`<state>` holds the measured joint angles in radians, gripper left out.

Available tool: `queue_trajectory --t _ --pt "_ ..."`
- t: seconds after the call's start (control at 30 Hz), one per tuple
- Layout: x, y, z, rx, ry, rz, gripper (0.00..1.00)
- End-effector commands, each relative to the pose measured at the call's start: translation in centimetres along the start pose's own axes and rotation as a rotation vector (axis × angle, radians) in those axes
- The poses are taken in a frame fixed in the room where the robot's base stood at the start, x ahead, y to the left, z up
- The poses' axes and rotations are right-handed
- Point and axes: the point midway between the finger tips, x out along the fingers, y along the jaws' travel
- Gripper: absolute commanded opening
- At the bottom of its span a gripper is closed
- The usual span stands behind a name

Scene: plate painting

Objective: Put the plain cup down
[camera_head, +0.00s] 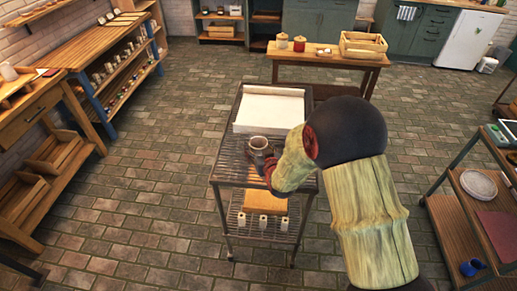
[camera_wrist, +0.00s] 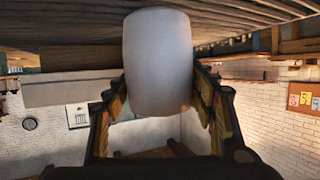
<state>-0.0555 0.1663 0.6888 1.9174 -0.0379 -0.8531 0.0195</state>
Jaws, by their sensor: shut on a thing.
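The plain cup (camera_head: 259,143) is a pale round cup with its open top showing in the head view. It is at the left middle of a metal rack cart (camera_head: 228,166), over the slatted top. My gripper (camera_head: 262,157) is shut on it from the near side. In the wrist view the cup (camera_wrist: 158,62) is a smooth pale cylinder between the two fingers (camera_wrist: 160,100), with the slatted surface (camera_wrist: 60,30) close by it. I cannot tell whether the cup touches the slats.
A white tray (camera_head: 236,126) takes up the far part of the cart top. A yellow block (camera_head: 262,201) and several small white cups (camera_head: 262,222) sit on the lower shelf. A wooden table (camera_head: 300,59) stands behind.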

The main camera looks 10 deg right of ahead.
Motion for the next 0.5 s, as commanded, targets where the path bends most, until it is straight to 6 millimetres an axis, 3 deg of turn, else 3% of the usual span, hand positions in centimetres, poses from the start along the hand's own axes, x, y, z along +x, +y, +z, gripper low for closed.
queue_trajectory --t 0.2,0.23,0.5 --pt "0.1 0.0 0.19 0.0 0.001 0.0 0.22" --pt "0.09 0.0 0.31 0.0 -0.001 0.0 0.57" --pt "0.04 0.0 0.21 0.0 -0.001 0.0 0.72"
